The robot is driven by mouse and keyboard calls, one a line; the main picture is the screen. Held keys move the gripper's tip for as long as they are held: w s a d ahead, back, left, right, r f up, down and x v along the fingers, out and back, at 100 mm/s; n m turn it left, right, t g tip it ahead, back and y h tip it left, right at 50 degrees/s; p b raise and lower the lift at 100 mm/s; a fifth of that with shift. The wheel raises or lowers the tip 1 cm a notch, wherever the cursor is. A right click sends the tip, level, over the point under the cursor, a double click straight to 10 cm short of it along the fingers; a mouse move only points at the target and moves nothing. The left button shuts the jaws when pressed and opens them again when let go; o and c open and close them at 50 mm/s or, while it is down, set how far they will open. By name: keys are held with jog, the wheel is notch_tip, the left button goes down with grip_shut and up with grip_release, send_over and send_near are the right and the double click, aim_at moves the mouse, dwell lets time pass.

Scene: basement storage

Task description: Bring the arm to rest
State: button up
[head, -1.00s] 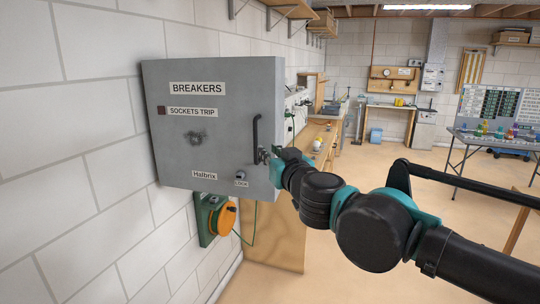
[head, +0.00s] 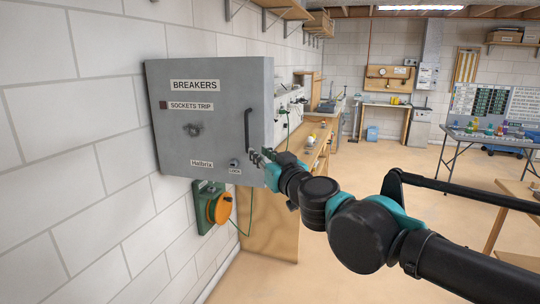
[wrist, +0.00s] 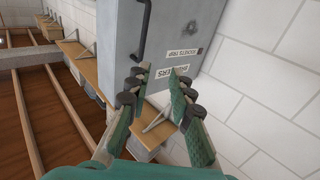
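My gripper (head: 262,157) is in front of the lower right part of a grey breaker cabinet (head: 213,140), close to its black handle (head: 247,130). The cabinet door looks shut. In the wrist view my gripper (wrist: 160,71) has its two fingers spread apart with nothing between them. The cabinet (wrist: 168,30) lies beyond the fingertips there, with its handle (wrist: 146,22) to the upper left. Whether a fingertip touches the cabinet I cannot tell. My arm reaches in from the lower right of the head view.
An orange and green reel (head: 218,207) hangs on the wall below the cabinet. A wooden bench (head: 270,215) runs along the wall behind. A table with coloured items (head: 480,138) stands at the right. Open floor (head: 390,160) lies between them.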

jog(key=w+d+f+g+h, duration=0.15)
jog(key=f+g, duration=0.25)
jog(key=f, duration=0.7)
jog(key=s+d+f+g+y, duration=0.1)
jog(key=d+f+g, duration=0.2)
jog(key=f, duration=0.9)
jog(key=s+d+f+m+g+h, duration=0.2)
jog(key=s+d+f+h, duration=0.1)
jog(key=d+f, duration=0.4)
jog(key=s+d+f+m+g+h, duration=0.3)
jog(key=s+d+f+h, duration=0.1)
jog(key=d+f, duration=0.4)
jog(key=shift+s+d, duration=0.6)
jog(key=shift+d, duration=0.3)
jog(key=shift+a+h, duration=0.1)
jog(key=shift+h, duration=0.15)
